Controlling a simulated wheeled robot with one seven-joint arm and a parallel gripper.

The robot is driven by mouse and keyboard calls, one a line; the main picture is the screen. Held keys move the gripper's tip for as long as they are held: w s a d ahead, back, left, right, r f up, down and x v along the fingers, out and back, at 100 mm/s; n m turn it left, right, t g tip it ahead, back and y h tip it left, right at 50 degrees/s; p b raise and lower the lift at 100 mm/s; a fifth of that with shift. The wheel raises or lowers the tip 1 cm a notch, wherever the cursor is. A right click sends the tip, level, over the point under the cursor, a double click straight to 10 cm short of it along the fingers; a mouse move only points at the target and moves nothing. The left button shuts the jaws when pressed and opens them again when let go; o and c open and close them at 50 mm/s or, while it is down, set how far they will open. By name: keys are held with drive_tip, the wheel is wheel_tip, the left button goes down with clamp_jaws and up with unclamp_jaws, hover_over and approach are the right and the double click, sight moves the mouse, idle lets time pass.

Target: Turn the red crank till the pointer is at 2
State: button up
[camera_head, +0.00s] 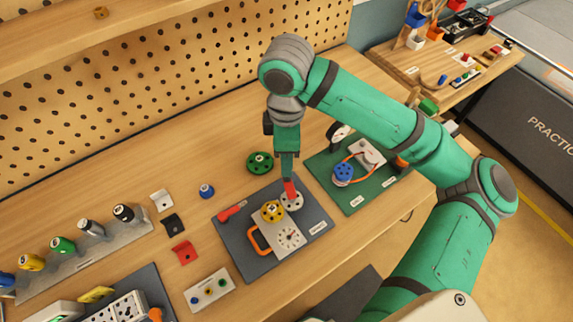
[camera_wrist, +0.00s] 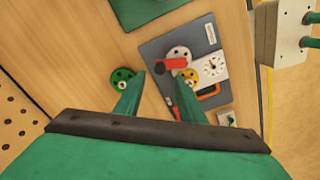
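The red crank (camera_head: 291,189) is mounted on a white disc (camera_head: 293,203) on a dark grey board (camera_head: 237,240). It also shows in the wrist view as a red bar (camera_wrist: 171,64). A white dial (camera_head: 288,238) with a small pointer sits lower on the board; its numbers and the pointer's reading are too small to tell. My gripper (camera_head: 287,178) points down just above the crank.
A yellow knob (camera_head: 272,211), an orange handle (camera_head: 258,241) and a red-handled part (camera_head: 232,211) are also on the board. A green wheel (camera_head: 260,163) stands just behind it. A green board (camera_head: 352,199) with a blue knob (camera_head: 342,173) lies to the right.

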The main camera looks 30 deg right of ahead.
drive_tip(key=shift+r, duration=2.3)
